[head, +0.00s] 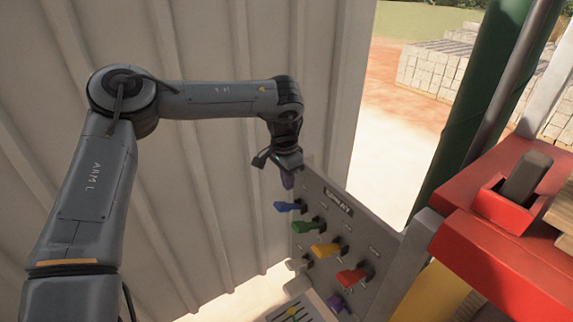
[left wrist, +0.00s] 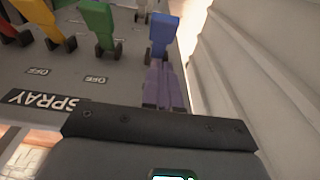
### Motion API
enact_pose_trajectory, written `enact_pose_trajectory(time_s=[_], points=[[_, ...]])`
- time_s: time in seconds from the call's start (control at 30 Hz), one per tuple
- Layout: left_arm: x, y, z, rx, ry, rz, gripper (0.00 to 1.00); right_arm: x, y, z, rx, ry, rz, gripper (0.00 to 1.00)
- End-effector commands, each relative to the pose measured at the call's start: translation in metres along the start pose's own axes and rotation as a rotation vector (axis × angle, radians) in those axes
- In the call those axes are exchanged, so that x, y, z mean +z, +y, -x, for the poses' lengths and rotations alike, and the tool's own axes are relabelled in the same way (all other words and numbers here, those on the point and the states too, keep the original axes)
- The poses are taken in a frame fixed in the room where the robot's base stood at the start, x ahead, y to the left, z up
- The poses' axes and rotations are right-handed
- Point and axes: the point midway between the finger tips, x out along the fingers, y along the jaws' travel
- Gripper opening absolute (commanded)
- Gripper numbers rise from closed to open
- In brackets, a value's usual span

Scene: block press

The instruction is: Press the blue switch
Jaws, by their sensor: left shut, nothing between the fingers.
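The blue switch (head: 288,206) is a lever at the upper left of a grey control panel (head: 310,185). In the left wrist view the blue switch (left wrist: 163,32) is at top centre, just beyond my fingertips. My left gripper (head: 288,184) is shut and empty, pointing down just above the blue switch in the head view. In the left wrist view its purplish fingers (left wrist: 163,88) reach up toward the base of the switch. I cannot tell whether they touch it. My right gripper is not in view.
Green (head: 308,227), yellow (head: 325,250) and red (head: 352,278) levers follow down the panel, with a purple one (head: 335,301) below. A corrugated wall (head: 210,190) stands close on the left. A red machine frame (head: 500,240) is at right.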

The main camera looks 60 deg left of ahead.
Motion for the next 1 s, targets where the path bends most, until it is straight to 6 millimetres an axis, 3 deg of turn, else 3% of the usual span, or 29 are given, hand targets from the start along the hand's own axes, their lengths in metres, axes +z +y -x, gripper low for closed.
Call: enact_pose_trajectory(time_s=[0.2, 0.4, 1.0], points=[[0.011, 0.001, -0.027, 0.004, -0.001, 0.000, 0.00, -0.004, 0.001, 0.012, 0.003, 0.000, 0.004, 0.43], [0.020, 0.000, -0.041, 0.001, -0.001, 0.001, 0.00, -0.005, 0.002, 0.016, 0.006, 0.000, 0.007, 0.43], [0.022, 0.001, -0.048, 0.001, 0.012, -0.001, 0.00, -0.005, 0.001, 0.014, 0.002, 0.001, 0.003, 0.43]])
